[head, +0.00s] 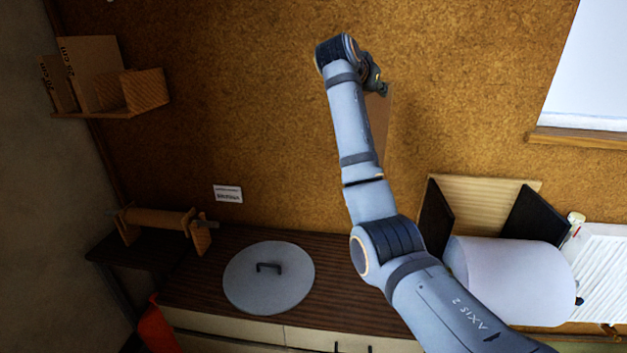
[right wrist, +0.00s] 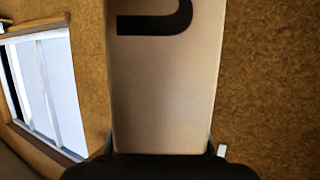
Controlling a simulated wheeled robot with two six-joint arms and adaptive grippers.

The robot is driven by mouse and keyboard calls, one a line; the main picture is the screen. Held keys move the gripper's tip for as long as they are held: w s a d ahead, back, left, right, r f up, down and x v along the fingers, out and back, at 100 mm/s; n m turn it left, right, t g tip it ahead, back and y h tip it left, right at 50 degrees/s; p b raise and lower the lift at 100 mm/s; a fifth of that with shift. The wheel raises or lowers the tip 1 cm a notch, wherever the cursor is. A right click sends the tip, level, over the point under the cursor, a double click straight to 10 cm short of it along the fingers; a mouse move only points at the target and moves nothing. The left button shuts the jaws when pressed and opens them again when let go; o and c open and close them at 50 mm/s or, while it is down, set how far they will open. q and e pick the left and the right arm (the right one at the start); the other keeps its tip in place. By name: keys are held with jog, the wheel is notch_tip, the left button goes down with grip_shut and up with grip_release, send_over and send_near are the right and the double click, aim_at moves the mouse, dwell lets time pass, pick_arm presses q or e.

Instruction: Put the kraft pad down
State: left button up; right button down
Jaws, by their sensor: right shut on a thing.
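The kraft pad (head: 381,125) is a flat brown piece, mostly hidden behind my right arm in the head view. In the right wrist view the pad (right wrist: 163,95) stretches away from the jaws, with a dark curved mark near the top edge. My right gripper (head: 376,84) is shut on it and holds it up in front of the cork wall, above the dark wooden counter (head: 200,290). My left gripper is not in view.
A round grey lid (head: 268,278) with a handle lies on the counter. A wooden roller stand (head: 160,222) is at its left end. A wall shelf (head: 110,112) holds boards at upper left. A large white roll (head: 510,278) lies at right, below a window (head: 595,70).

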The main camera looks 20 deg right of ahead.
jog(key=s+f, duration=0.2)
jog(key=f, duration=1.3)
jog(key=s+f, duration=0.2)
jog(key=f, duration=1.3)
jog(key=shift+s+d+f+p, duration=0.2)
jog(key=shift+d+p, duration=0.05)
jog(key=shift+p, duration=0.1)
